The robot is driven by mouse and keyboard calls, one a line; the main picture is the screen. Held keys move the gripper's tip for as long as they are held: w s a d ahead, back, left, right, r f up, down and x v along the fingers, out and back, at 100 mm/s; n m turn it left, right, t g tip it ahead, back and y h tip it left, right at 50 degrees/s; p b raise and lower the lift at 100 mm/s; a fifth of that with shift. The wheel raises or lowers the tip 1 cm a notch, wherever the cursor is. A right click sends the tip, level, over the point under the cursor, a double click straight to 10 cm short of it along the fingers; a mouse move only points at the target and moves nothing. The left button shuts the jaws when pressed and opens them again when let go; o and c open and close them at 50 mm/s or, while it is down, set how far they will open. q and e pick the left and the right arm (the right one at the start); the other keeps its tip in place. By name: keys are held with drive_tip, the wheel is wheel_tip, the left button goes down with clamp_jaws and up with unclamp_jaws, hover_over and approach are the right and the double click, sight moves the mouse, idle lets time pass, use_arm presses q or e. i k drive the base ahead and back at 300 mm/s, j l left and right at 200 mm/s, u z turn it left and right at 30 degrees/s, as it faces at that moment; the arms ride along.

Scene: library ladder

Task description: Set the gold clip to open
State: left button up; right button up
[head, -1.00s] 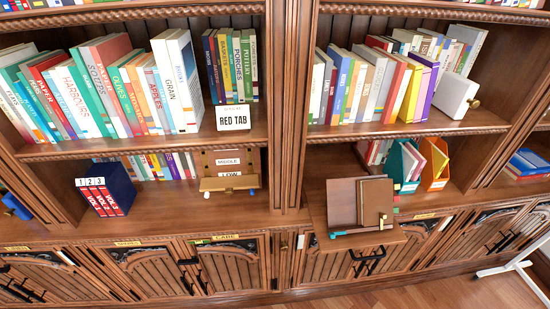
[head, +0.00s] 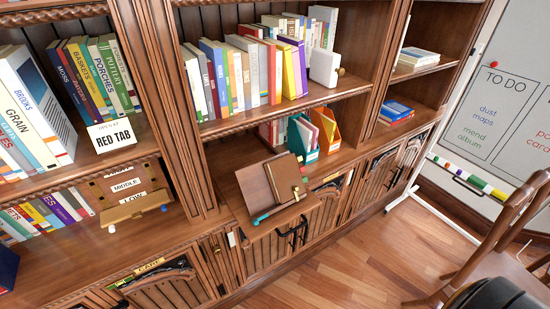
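A small gold clip (head: 296,192) sits at the right edge of a brown book rest (head: 256,187) in the head view. The rest stands on a wooden ledge in front of the lower shelf, with a brown book or panel (head: 284,179) leaning on it. A teal piece (head: 261,218) shows at the rest's lower left. The clip is too small to tell whether it is open or closed. Neither of my grippers is in view.
Orange (head: 326,126) and teal (head: 302,138) file holders stand behind the rest. A RED TAB sign (head: 112,135) and a rack with a LOW label (head: 125,209) are left. A whiteboard (head: 500,110) and wooden chair (head: 515,230) stand right. The floor (head: 360,250) in front is clear.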

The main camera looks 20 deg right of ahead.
sight(294, 188)
drive_tip(key=l+z, duration=0.15)
drive_tip(key=z, duration=0.2)
drive_tip(key=k+l+z, duration=0.1)
drive_tip(key=z, duration=0.25)
drive_tip(key=l, duration=0.1)
